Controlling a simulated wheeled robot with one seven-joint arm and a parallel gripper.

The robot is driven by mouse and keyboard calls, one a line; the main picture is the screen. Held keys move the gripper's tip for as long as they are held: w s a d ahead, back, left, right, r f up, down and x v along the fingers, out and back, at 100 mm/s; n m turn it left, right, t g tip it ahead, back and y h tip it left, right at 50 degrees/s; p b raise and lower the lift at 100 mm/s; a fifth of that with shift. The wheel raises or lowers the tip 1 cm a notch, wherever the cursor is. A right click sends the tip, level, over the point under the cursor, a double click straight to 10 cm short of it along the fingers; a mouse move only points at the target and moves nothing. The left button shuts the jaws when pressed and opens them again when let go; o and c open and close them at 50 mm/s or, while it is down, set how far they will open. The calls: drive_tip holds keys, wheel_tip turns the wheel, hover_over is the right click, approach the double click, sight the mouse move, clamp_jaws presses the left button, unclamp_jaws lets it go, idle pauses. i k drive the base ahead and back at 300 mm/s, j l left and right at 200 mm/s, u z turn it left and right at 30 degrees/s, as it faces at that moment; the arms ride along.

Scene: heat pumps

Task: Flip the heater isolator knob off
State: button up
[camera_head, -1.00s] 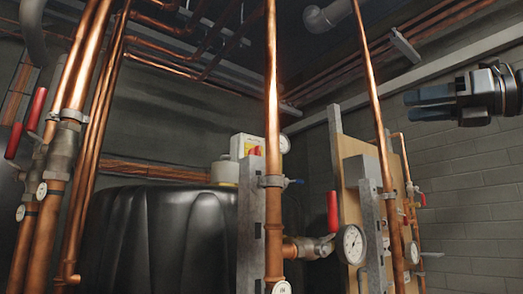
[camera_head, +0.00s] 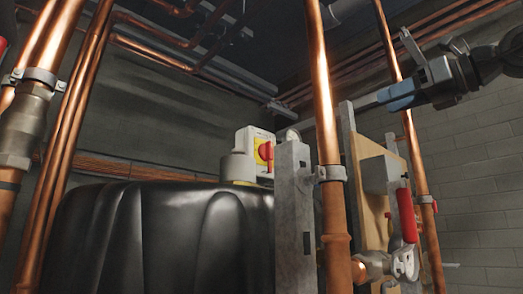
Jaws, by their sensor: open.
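The heater isolator is a pale box (camera_head: 243,142) with a yellow plate and a red knob (camera_head: 265,152). It stands above the right end of the black tank, left of the thick copper pipe.
A thick upright copper pipe (camera_head: 325,110) and a grey metal post (camera_head: 293,215) stand just right of the isolator. A red valve lever (camera_head: 407,215) is at lower right. The black tank (camera_head: 165,240) fills the lower left. More copper pipes (camera_head: 80,130) rise at left.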

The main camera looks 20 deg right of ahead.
sight(265, 150)
drive_tip(key=i+j, duration=0.25)
drive_tip(key=i, duration=0.15)
drive_tip(key=i+j, duration=0.25)
drive_tip(key=i, duration=0.2)
